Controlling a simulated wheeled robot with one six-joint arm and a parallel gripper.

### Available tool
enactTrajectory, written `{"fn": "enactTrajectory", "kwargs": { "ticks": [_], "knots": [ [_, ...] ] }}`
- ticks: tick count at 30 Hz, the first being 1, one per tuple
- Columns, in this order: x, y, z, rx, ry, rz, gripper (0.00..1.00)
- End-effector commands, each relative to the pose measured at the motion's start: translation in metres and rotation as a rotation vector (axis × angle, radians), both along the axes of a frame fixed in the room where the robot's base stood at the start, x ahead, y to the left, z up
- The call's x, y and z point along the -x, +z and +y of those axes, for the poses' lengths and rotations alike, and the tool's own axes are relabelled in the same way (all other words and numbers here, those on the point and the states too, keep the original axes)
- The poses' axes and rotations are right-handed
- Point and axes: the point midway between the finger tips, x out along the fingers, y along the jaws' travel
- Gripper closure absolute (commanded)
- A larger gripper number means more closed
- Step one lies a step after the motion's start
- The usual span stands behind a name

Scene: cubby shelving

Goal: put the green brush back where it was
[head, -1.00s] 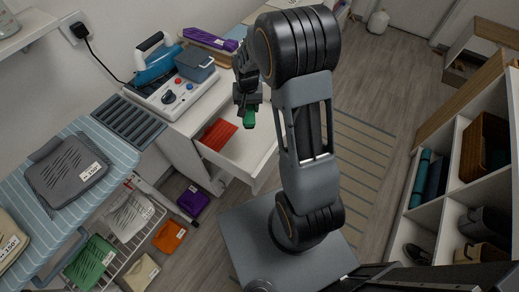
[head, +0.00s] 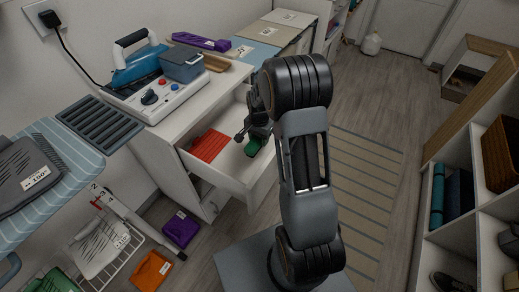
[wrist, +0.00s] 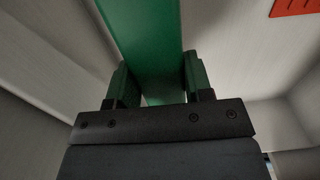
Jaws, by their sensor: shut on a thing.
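The green brush (head: 253,147) is in my gripper (head: 258,137), down inside the open white drawer (head: 225,178) in the head view. In the wrist view the green brush (wrist: 149,38) runs up between the two fingers of my gripper (wrist: 154,82), which are shut on it. A red flat thing (head: 209,146) lies in the drawer to the left of the brush, and its corner shows at the top right of the wrist view (wrist: 293,5). I cannot tell whether the brush touches the drawer floor.
An iron (head: 138,65) on its base and a blue-grey box (head: 181,65) stand on the cabinet top above the drawer. A striped ironing board (head: 70,155) is at the left. Purple (head: 181,229) and orange (head: 150,271) things are low at the left. Cubby shelving (head: 470,200) stands at the right.

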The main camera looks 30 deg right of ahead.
Motion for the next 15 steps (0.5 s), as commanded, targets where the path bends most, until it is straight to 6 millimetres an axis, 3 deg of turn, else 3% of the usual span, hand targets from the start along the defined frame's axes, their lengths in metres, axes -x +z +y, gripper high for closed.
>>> {"fn": "enactTrajectory", "kwargs": {
  "ticks": [8, 15],
  "knots": [
    [0.0, -0.018, 0.001, 0.0, 0.002, 0.0, 0.76],
    [0.0, -0.047, 0.001, 0.0, 0.003, 0.001, 0.76]
  ]
}}
